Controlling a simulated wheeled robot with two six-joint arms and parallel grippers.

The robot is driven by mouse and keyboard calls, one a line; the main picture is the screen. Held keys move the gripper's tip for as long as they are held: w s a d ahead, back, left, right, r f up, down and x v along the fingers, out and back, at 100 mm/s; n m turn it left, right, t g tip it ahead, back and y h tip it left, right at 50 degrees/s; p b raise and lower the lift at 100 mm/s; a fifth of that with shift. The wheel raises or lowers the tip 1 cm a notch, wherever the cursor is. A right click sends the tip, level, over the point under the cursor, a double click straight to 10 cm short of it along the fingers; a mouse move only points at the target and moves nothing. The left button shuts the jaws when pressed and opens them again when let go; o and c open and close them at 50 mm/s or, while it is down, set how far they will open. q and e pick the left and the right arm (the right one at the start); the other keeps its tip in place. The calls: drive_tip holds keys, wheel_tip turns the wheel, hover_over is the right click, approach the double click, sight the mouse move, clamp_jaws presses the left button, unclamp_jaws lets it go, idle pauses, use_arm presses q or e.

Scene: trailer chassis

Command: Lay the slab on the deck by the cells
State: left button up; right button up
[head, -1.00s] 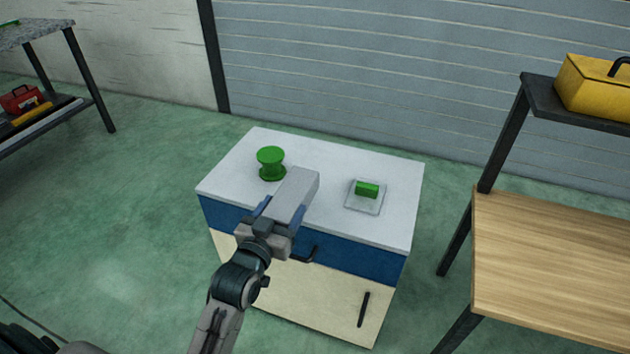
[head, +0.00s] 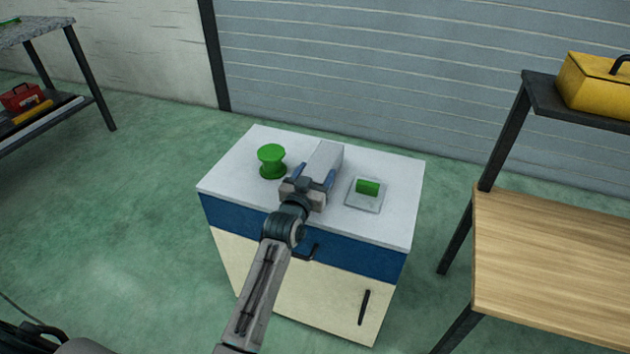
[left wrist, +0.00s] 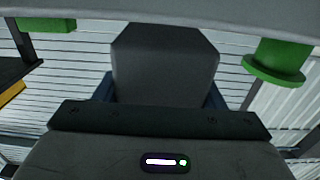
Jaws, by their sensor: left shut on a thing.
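My left gripper (head: 315,176) is shut on a light grey block, which looks like the slab (head: 323,158). The slab juts forward from the blue fingers, over the white cabinet top (head: 240,165), between a green spool-shaped piece and a small square plate. In the left wrist view the slab (left wrist: 165,60) shows darker, between the fingers. I cannot tell whether it touches the top. The green spool (head: 271,161) stands left of it. The grey plate (head: 366,205) lies to the right and bears a green block (head: 367,188). I cannot tell which things are the deck and cells. My right gripper is out of view.
The cabinet has a blue drawer band and dark handles (head: 364,307). A wooden-topped bench (head: 550,260) with a yellow toolbox (head: 595,85) on its upper shelf stands at the right. A rack (head: 60,110) with a red box stands at the far left. The cabinet's front right top is clear.

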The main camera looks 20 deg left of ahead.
use_arm(q)
drive_tip(key=shift+f, duration=1.1)
drive_tip(key=shift+f, duration=0.1)
drive_tip(key=o, duration=1)
drive_tip(key=s, duration=1.2)
drive_tip(key=shift+a, duration=0.2)
